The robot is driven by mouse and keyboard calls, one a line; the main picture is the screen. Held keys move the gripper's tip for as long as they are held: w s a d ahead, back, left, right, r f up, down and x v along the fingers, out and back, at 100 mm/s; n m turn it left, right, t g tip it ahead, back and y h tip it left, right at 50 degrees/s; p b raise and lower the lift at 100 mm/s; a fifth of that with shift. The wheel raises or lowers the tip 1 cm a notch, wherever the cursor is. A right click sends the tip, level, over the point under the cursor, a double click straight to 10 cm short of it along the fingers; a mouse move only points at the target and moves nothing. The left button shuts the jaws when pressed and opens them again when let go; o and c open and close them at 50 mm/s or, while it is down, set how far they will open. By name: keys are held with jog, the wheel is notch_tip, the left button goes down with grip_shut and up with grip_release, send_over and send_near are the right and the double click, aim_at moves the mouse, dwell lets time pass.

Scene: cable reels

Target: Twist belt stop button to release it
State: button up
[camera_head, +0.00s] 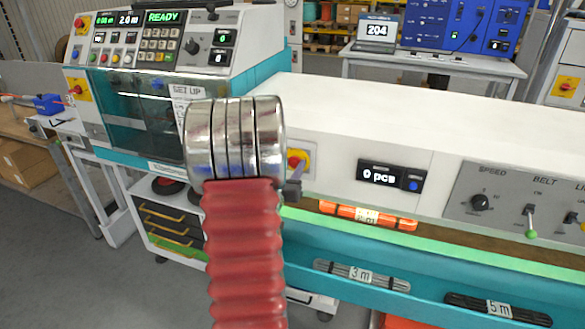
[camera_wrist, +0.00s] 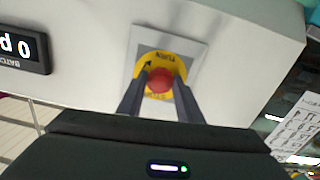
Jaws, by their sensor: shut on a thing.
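The belt stop button (camera_wrist: 159,79) is a red knob on a round yellow plate with a turn arrow, set in a grey square panel. In the head view only a small dark part of my gripper shows below the button.
A counter display (camera_head: 381,177) reading "0 pcs" is right of the button. A panel with a belt lever (camera_head: 531,222) lies further right. Below is a teal trough (camera_head: 440,284) with cable bundles. The control cabinet (camera_head: 215,84) stands left, showing READY.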

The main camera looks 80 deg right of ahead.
jog(key=m, duration=0.6)
jog(key=shift+m, duration=0.4)
dwell(0.3)
jog(key=o, duration=1.1)
jog(key=a, duration=0.4)
jog(key=w+a, duration=0.1)
jog(key=a, duration=0.8)
jog(key=shift+w+a, duration=0.2)
jog(key=shift+a, duration=0.15)
